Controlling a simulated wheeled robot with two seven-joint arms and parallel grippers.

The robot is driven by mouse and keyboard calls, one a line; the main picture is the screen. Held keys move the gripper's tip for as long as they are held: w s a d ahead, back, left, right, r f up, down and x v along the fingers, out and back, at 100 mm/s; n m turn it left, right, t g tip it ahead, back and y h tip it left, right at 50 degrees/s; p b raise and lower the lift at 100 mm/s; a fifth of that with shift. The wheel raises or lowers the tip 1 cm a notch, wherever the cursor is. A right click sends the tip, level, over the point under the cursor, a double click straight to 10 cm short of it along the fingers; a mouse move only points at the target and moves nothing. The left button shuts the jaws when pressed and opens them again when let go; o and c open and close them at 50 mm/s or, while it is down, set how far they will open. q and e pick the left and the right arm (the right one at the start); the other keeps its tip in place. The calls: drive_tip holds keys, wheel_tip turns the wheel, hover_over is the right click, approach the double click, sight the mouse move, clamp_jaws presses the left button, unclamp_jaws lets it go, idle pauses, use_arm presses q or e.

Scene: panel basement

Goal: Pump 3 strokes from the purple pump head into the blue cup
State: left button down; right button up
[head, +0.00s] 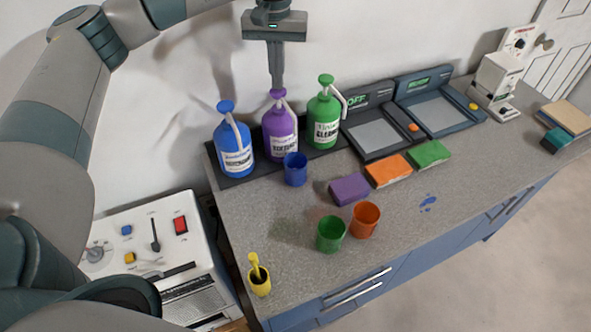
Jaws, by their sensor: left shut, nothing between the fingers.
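The purple pump bottle (281,134) stands upright between a blue pump bottle (234,148) and a green pump bottle (324,122) on a dark tray at the back of the counter. My left gripper (277,86) is shut and empty, pointing down, with its fingertips directly at the purple pump head (277,97); I cannot tell whether they touch. The blue cup (295,169) stands upright in front of the purple bottle, near its spout. What is inside the cup cannot be seen. My right gripper is not in view.
Purple (349,190), orange (388,170) and green (429,153) blocks lie to the right of the cup. A green cup (330,234), an orange cup (364,219) and a yellow cup (259,281) stand nearer the front edge. Two scales (376,134) sit at the back.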

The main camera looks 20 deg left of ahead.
use_arm(q)
drive_tip(key=shift+f+b, duration=1.1)
drive_tip(key=shift+f, duration=0.5)
drive_tip(key=shift+r, duration=0.2)
drive_tip(key=shift+r+p, duration=0.7)
drive_tip(key=shift+r, duration=0.9)
drive_tip(key=shift+f, duration=0.1)
